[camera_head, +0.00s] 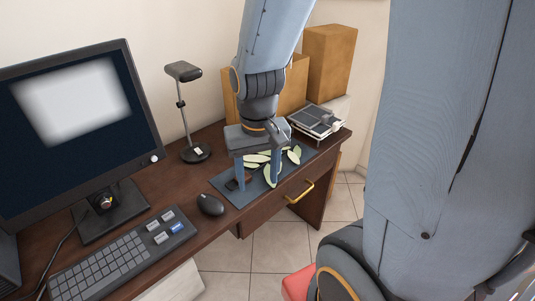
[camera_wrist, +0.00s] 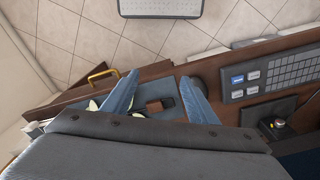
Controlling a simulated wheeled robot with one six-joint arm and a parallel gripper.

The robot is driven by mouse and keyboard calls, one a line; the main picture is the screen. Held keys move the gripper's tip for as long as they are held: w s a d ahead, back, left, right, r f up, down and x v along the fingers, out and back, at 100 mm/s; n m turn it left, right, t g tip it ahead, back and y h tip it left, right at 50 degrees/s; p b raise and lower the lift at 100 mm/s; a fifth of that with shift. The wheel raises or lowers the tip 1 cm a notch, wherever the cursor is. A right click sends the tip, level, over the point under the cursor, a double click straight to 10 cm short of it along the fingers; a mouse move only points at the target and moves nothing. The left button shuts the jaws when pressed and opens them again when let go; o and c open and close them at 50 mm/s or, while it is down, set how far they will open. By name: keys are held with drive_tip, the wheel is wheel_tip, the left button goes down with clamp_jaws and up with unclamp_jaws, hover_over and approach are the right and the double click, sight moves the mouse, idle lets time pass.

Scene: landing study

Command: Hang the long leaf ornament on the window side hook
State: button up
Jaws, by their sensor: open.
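Several pale green leaf shapes (camera_head: 294,155) lie on a dark blue mat (camera_head: 228,199) on the desk; I cannot tell which belong to the long leaf ornament. My gripper (camera_head: 258,183) points down over the mat with its two fingers apart, the leaves around and behind its right finger. A bit of pale leaf (camera_wrist: 93,104) shows beside the left finger there. I cannot make out a window side hook in either view.
The desk (camera_head: 180,190) also bears a monitor (camera_head: 80,120), a keyboard (camera_head: 120,260), a mouse (camera_head: 210,204) close left of the mat and a black lamp (camera_head: 184,74). Boxes (camera_head: 329,60) and a grey device (camera_head: 316,120) stand behind. A drawer handle (camera_head: 300,192) juts from the front.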

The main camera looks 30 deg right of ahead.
drive_tip(key=w+f+m, duration=0.2)
drive_tip(key=w+m, duration=0.2)
drive_tip(key=w, duration=0.1)
drive_tip(key=w+d+f+m, duration=0.1)
drive_tip(key=w+m, duration=0.3)
drive_tip(key=w, duration=0.1)
drive_tip(key=w+d+f+m, duration=0.1)
drive_tip(key=w+f+m, duration=0.1)
drive_tip(key=w+m, duration=0.2)
drive_tip(key=shift+w+f+g, duration=0.15)
drive_tip(key=shift+w+f, duration=0.05)
drive_tip(key=shift+w, duration=0.35)
drive_tip(key=shift+w+f+g, duration=0.15)
drive_tip(key=shift+w, duration=0.4)
drive_tip(key=shift+w+d+f+m, duration=0.1)
drive_tip(key=shift+w+f+m, duration=0.1)
drive_tip(key=shift+m, duration=0.2)
drive_tip(key=shift+f, duration=0.4)
drive_tip(key=f, duration=0.3)
drive_tip(key=f+p, duration=0.1)
drive_tip(key=f, duration=0.1)
drive_tip(key=shift+s+f, duration=0.2)
drive_tip(key=shift+s, duration=0.1)
drive_tip(key=shift+f, duration=0.7)
drive_tip(key=c, duration=1.3)
drive_tip(key=shift+r, duration=0.1)
drive_tip(key=shift+c, duration=0.2)
